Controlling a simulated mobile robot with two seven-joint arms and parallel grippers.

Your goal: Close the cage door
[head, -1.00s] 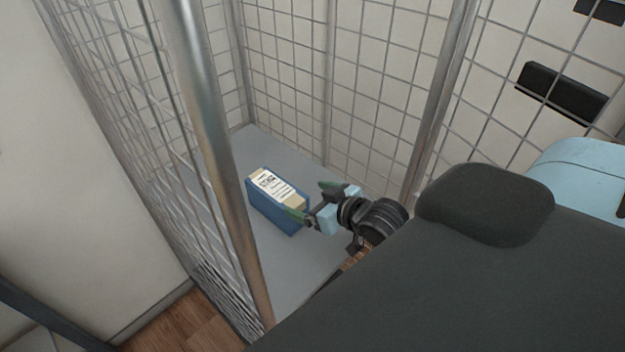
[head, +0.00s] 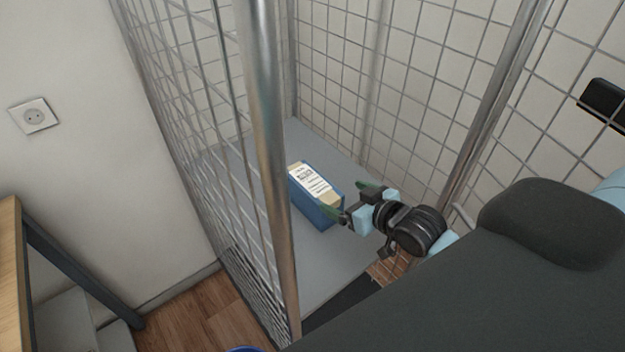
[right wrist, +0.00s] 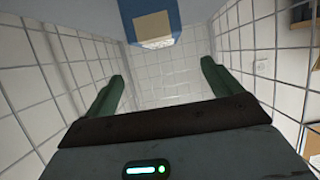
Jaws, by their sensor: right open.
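The cage (head: 268,130) has wire mesh walls, metal posts and a grey floor. Its front is open towards me between two posts. A mesh panel (head: 530,110) extends right of the right-hand post; I cannot tell for sure whether it is the cage door. A blue box (head: 318,208) with a pale label lies on the cage floor; it also shows at the top of the right wrist view (right wrist: 152,25). My right gripper (head: 350,197) is open and empty, close to the box's near right end. I cannot tell whether they touch. My left gripper is out of view.
A wooden-topped table (head: 10,255) with a dark frame stands at the left. Bare wooden floor (head: 205,310) lies between table and cage. My dark body fills the lower right. A blue rim (head: 245,349) shows at the bottom edge.

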